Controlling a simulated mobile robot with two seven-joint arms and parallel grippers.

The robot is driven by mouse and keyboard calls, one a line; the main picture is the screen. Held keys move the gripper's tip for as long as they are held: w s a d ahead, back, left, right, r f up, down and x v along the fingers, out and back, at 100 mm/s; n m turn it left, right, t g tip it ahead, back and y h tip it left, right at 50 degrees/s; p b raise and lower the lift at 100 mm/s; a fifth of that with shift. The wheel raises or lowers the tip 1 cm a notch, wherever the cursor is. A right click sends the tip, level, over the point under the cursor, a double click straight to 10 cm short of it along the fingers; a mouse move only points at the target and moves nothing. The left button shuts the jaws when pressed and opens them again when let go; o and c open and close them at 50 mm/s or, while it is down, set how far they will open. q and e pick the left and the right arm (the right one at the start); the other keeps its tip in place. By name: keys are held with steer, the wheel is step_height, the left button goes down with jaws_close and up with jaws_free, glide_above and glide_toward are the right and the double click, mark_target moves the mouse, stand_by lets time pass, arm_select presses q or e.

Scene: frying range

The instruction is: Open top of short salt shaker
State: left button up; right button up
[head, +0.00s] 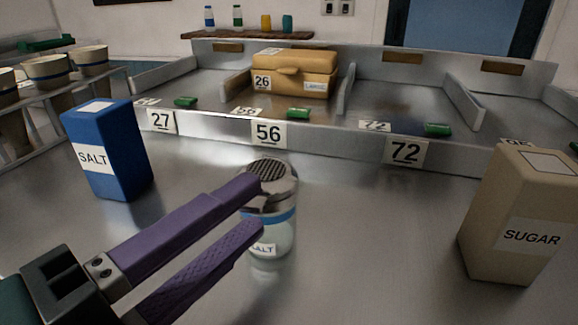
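The short salt shaker (273,232) stands upright on the steel counter (350,230) near the middle of the head view. It is a clear jar with a blue band and a partly hidden "SALT" label. Its perforated metal top (268,170) is on the jar and looks closed. My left gripper (256,207) reaches in from the lower left with its purple fingers apart. The upper fingertip overlaps the left side of the metal top, and the lower fingertip overlaps the jar's left side. I cannot tell whether either touches. My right gripper is out of view.
A blue salt box (108,155) stands at the left and a beige sugar box (515,215) at the right. Numbered metal bays (400,95) line the back, one holding a tan container (292,75). A cup rack (50,100) is far left.

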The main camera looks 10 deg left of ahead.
arm_select(q)
jaws_close()
stand_by(0.6)
